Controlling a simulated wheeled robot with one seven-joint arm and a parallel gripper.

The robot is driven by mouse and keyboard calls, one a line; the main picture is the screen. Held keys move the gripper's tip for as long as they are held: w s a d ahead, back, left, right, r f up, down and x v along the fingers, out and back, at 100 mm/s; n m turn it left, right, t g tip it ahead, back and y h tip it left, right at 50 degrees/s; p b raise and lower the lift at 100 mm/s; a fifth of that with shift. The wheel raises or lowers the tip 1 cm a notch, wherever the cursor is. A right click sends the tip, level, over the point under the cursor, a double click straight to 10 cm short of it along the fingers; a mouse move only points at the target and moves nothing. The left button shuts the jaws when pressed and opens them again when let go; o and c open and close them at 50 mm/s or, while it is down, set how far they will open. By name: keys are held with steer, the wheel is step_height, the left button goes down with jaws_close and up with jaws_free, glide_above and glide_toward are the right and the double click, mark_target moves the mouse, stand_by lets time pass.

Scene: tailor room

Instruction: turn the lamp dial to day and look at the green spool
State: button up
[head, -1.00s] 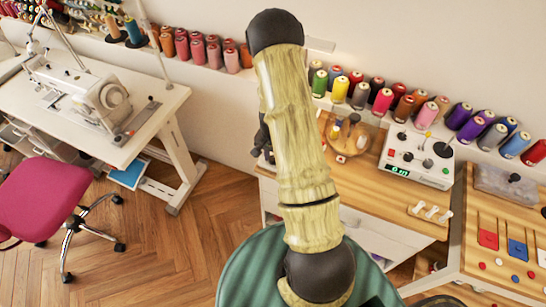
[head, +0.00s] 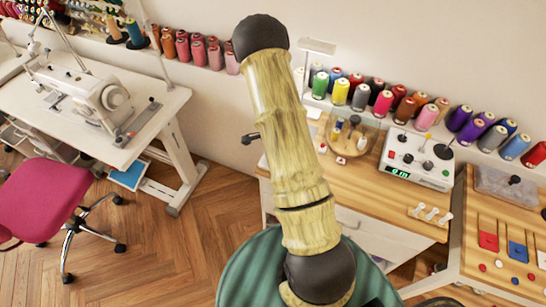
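The green spool (head: 320,84) stands upright at the left end of the thread row behind the wooden worktable. A white lamp (head: 318,47) with a flat head and thin stem stands beside it, just right of my arm. I cannot make out the lamp's dial or its setting. My gripper is mostly hidden behind my arm; only a small dark part (head: 250,138) shows at the arm's left, over the gap before the table. Its fingers cannot be seen clearly, nor whether they hold anything.
A white box (head: 418,158) with knobs and a green readout sits on the worktable. A wooden holder with a clear cover (head: 350,133) stands left of it. White small parts (head: 430,214) lie in front. A sewing machine (head: 105,95) and pink chair (head: 45,195) are at left.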

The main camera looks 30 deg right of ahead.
steer(key=shift+w+d+r, duration=0.1)
stand_by(0.3)
steer(key=o, duration=1)
step_height(320, 180, up, 17)
steer(key=shift+r, duration=0.15)
stand_by(0.3)
